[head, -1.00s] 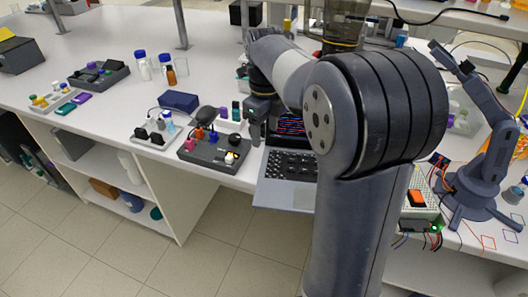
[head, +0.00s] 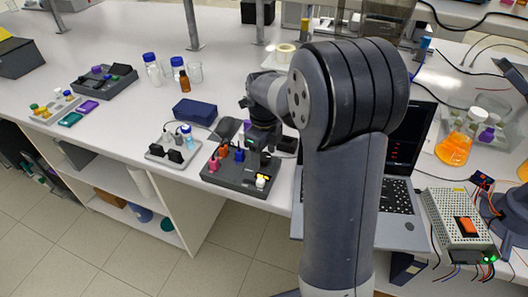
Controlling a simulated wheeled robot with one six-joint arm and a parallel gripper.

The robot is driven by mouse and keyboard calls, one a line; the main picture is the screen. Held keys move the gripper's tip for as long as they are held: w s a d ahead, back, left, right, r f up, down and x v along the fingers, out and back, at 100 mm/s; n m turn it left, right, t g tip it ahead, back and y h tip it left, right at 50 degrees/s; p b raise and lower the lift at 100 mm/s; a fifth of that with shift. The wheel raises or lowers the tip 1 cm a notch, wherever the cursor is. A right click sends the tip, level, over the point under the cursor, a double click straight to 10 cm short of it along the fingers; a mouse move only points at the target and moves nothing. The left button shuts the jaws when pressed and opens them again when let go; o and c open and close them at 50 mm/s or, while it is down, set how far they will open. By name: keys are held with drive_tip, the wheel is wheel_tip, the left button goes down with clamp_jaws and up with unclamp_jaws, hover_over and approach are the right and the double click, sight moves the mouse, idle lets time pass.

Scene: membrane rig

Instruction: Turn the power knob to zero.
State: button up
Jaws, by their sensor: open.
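A dark grey control box (head: 231,180) stands near the front edge of the bench. On its top are a pink fitting (head: 213,165), an orange-red one (head: 223,152) and a blue one (head: 239,155).
A tray with vials (head: 176,150) lies left of the box, and a blue case (head: 194,111) behind it. A laptop (head: 400,200) and a power supply with an orange switch (head: 455,222) stand to the right.

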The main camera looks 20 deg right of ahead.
drive_tip(key=c, duration=1)
